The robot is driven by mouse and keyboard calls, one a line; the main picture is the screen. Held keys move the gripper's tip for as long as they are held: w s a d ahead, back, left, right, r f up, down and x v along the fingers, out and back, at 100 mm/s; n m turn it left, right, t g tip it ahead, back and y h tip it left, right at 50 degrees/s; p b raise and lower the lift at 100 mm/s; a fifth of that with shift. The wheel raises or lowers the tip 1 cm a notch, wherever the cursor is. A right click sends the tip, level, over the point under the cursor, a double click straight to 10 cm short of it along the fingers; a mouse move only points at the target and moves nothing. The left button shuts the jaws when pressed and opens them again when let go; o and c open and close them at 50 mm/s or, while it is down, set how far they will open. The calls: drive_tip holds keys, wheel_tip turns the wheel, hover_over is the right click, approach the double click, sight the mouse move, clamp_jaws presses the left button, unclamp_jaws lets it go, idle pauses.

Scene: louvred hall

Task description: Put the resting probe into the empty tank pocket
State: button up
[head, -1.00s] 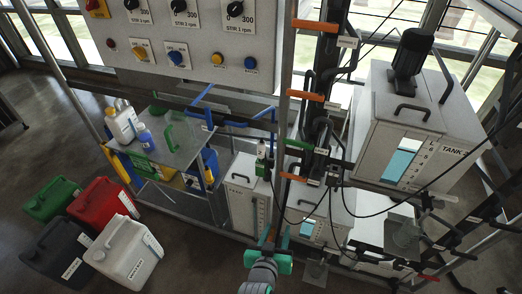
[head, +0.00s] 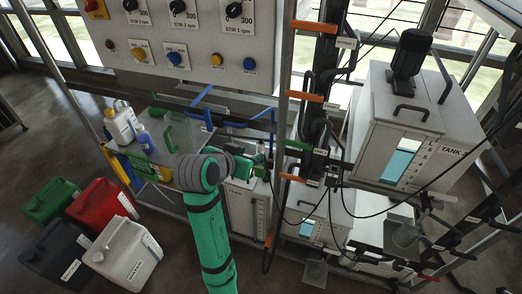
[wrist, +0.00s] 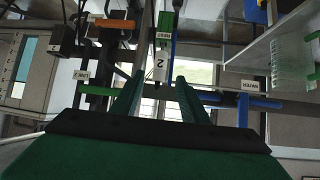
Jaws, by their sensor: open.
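The probe (wrist: 160,64) is a pale cylinder marked 2 with a dark end. In the wrist view it lines up between my open fingers, at a green holder labelled REST (wrist: 165,28). I cannot tell whether the fingers touch it. My gripper (wrist: 159,80) is open, and in the head view (head: 256,164) it reaches the rack upright, largely hiding the probe. A grey box tank labelled TANK (head: 395,110) with a level window stands at the right. I cannot make out which opening is the empty pocket.
Orange handles (head: 315,26) and dark cables crowd the rack right of my gripper. Blue pipes (head: 250,123) run above it. A shelf with bottles (head: 124,125) is at left, and several jerrycans (head: 128,252) stand on the floor. A control panel (head: 200,30) hangs above.

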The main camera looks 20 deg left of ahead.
sight(259, 151)
drive_tip(key=shift+x, duration=4.9)
drive_tip(key=shift+r, duration=0.1)
drive_tip(key=shift+w, duration=0.1)
clamp_jaws()
drive_tip(key=shift+w, duration=0.1)
drive_tip(key=shift+a, duration=0.15)
